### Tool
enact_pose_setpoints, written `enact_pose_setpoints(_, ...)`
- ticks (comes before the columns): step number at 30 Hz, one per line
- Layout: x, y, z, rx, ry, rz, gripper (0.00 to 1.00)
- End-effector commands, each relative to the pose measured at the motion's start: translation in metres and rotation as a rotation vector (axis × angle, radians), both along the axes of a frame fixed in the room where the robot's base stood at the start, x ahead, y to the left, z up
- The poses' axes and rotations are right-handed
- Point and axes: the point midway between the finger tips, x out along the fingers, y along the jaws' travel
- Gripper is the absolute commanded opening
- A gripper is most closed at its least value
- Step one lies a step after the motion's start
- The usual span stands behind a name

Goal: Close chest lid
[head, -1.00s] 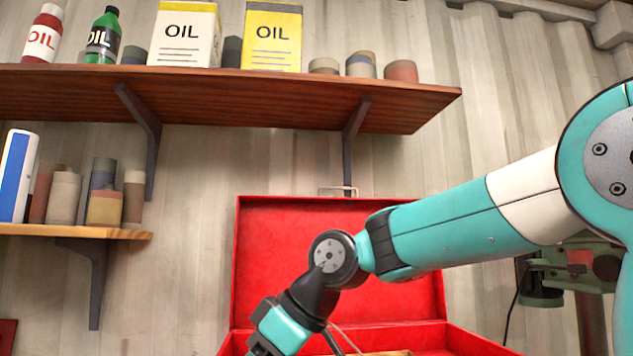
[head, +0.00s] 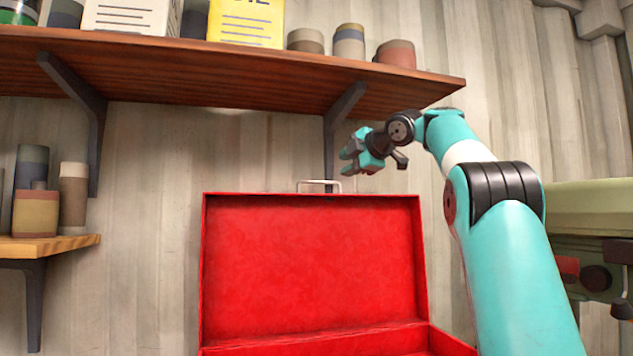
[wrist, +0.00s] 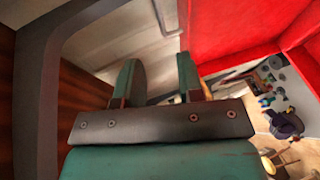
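The red chest lid (head: 312,265) stands open and upright, its inner face toward the head camera. A pale metal handle (head: 318,185) sits on its top edge. Only a strip of the chest body (head: 450,342) shows at the bottom of the head view. My gripper (head: 351,158) is above the lid's top edge, a little right of the handle and apart from it. In the wrist view its two fingers (wrist: 158,75) are spread with nothing between them. Red chest surface (wrist: 240,30) shows at the upper right there.
A wooden shelf (head: 230,75) with cans and oil containers hangs just above my gripper. Its dark bracket (head: 340,110) is close to the left of the gripper. A lower shelf (head: 50,245) is at left. Green machinery (head: 590,210) stands at right.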

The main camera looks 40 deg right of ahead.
Motion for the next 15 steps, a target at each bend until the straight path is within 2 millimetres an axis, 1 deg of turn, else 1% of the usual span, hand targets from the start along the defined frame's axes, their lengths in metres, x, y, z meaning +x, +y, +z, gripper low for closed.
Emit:
enact_pose_setpoints(1,0.013,0.001,-0.002,0.005,0.002,0.005,0.35)
enact_pose_setpoints(9,0.072,-0.005,-0.018,0.005,0.002,0.001,0.35)
enact_pose_setpoints(15,0.108,-0.009,-0.029,0.004,0.002,-0.002,0.35)
